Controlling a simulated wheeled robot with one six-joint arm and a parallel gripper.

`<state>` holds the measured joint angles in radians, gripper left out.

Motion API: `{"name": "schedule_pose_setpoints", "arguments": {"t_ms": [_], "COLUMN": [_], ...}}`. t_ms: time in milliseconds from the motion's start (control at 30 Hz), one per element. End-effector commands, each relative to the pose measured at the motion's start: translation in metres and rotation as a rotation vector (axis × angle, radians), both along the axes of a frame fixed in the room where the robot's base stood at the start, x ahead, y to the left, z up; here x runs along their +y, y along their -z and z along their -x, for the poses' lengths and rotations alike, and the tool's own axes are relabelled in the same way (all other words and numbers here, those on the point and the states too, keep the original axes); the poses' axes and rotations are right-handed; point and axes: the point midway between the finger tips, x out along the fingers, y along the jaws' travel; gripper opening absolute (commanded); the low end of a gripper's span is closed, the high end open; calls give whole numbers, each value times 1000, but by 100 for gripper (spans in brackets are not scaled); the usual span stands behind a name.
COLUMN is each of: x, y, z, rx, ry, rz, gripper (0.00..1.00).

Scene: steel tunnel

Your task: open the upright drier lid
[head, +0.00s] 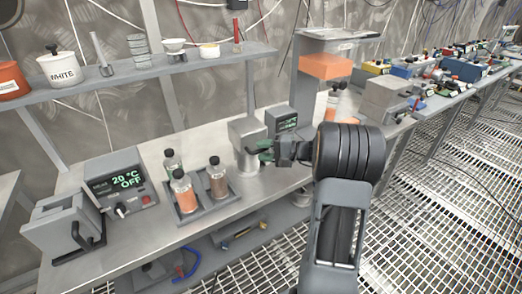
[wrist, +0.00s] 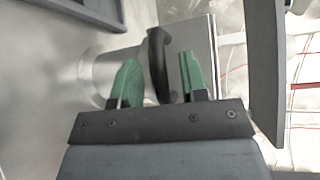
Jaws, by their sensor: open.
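The upright drier (head: 247,158) is a pale steel body with a boxy top, standing on the bench in the head view. Its flat steel lid (wrist: 201,40) shows in the wrist view, with a dark curved handle (wrist: 158,62) rising from it. My gripper (head: 264,150) is at the drier's right side in the head view. In the wrist view my gripper (wrist: 160,68) has its green fingers apart, one on each side of the handle. A gap shows between the handle and the right finger; contact with the left finger is unclear. The lid looks shut.
A tray (head: 222,203) with several dark-capped bottles stands left of the drier. A heater unit with a display (head: 120,185) is farther left. A small display box (head: 282,118) stands behind the drier. A shelf (head: 150,72) runs above the bench.

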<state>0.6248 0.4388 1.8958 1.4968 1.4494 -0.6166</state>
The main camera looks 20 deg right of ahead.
Motion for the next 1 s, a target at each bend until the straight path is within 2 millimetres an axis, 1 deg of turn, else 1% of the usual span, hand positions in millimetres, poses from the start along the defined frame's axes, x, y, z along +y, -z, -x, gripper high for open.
{"name": "schedule_pose_setpoints", "arguments": {"t_ms": [167, 467, 567, 900, 1000], "x": [7, 8, 8, 8, 8], "y": [1, 2, 1, 1, 2], "z": [-5, -6, -6, -6, -6], "rx": [1, 1, 0, 0, 0], "ry": [0, 0, 0, 0, 0], "rz": [1, 1, 1, 1, 1], "gripper": [40, 40, 32, 0, 0]}}
